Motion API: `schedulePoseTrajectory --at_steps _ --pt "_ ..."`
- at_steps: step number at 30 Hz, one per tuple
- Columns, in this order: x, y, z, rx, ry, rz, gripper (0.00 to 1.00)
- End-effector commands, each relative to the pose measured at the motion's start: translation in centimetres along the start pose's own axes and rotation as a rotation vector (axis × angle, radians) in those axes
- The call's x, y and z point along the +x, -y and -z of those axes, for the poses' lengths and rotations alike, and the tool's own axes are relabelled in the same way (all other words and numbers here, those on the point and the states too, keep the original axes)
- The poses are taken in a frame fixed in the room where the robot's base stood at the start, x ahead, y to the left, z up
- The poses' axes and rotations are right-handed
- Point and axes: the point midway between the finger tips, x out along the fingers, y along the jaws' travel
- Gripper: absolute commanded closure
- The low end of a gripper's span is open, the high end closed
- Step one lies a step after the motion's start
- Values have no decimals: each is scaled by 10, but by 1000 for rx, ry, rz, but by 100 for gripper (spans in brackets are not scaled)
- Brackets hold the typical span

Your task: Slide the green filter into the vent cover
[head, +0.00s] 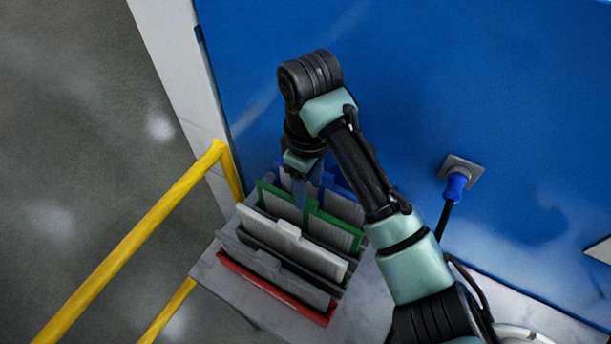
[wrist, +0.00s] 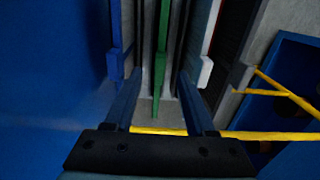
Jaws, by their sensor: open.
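The green filter (head: 337,229) has a green frame and a pale pleated panel. It stands upright in a row of filters on a pale stand in the head view. My gripper (head: 306,190) points down at its upper edge. In the wrist view the green filter (wrist: 163,55) shows edge-on as a narrow green strip between the two blue fingers of my gripper (wrist: 160,108). The fingers are spread apart, with a gap visible on both sides of it. I cannot make out a vent cover in either view.
A blue-framed filter (head: 340,188) stands behind, close to a blue wall (head: 440,80). White (head: 290,240), dark grey and red-edged (head: 275,288) filters stand in front. A yellow rail (head: 130,240) runs at left. A socket with a blue plug (head: 455,187) is on the wall.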

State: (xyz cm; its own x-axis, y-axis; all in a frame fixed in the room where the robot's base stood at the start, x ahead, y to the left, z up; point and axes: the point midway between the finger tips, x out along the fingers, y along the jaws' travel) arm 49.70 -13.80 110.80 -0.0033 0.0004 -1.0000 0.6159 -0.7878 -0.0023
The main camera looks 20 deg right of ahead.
Motion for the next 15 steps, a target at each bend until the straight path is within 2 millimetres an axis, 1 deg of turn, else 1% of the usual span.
schedulePoseTrajectory --at_steps 1,4,6,8,12,15 --pt "14 2 1 0 -1 4 45" --pt "30 1 1 2 -1 4 45" --pt "44 1 1 2 -1 3 45" --pt "53 1 0 3 0 3 45" --pt "79 1 0 2 0 1 45" --pt "94 0 0 3 0 -1 45"
